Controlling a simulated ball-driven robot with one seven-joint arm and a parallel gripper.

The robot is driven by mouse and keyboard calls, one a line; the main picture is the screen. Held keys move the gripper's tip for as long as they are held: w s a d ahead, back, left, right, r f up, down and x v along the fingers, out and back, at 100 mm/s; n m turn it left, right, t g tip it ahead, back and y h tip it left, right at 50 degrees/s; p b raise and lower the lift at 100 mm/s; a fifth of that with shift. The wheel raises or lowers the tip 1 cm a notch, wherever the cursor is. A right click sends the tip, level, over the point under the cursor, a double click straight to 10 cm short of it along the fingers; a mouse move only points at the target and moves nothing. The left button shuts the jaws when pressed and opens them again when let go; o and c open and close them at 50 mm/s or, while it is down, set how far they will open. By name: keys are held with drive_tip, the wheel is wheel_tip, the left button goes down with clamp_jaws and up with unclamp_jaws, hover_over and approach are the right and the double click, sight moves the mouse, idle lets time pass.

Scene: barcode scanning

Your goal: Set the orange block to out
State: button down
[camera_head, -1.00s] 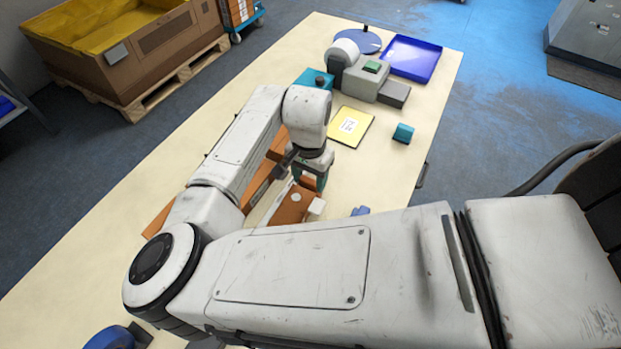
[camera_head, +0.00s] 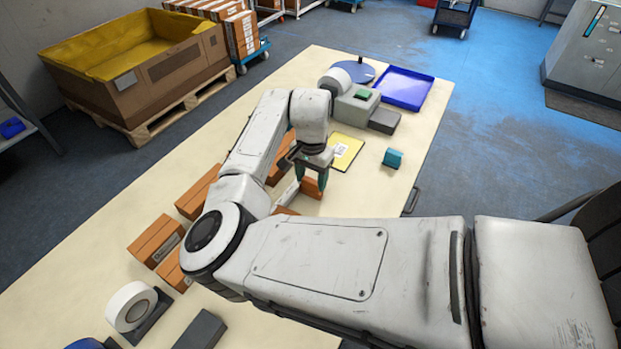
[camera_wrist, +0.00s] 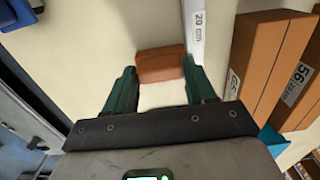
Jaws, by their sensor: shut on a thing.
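My gripper (camera_head: 313,180) hangs over the middle of the table, with its teal fingers closed on the orange block (camera_head: 309,188). In the wrist view the orange block (camera_wrist: 160,68) lies crosswise between the fingertips of my gripper (camera_wrist: 157,64). Pale tabletop shows around the block; its height above the table is hard to tell. My arm hides part of the table in the head view. I see no marking that reads "out".
Brown labelled boxes (camera_head: 155,240) stand along the table's left side; two (camera_wrist: 262,58) are right of my gripper in the wrist view, beside a white "20 cm" strip (camera_wrist: 195,25). A yellow labelled card (camera_head: 344,152), teal block (camera_head: 393,158) and blue tray (camera_head: 403,88) lie farther back.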

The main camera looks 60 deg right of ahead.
sight(312, 179)
drive_tip(key=shift+c, duration=1.8)
unclamp_jaws()
drive_tip(key=shift+d, duration=0.2)
drive_tip(key=shift+r, duration=0.1)
wheel_tip(312, 179, up, 11)
drive_tip(key=b, duration=0.1)
drive_tip(key=shift+f+b, duration=0.2)
drive_tip(key=shift+b, duration=0.1)
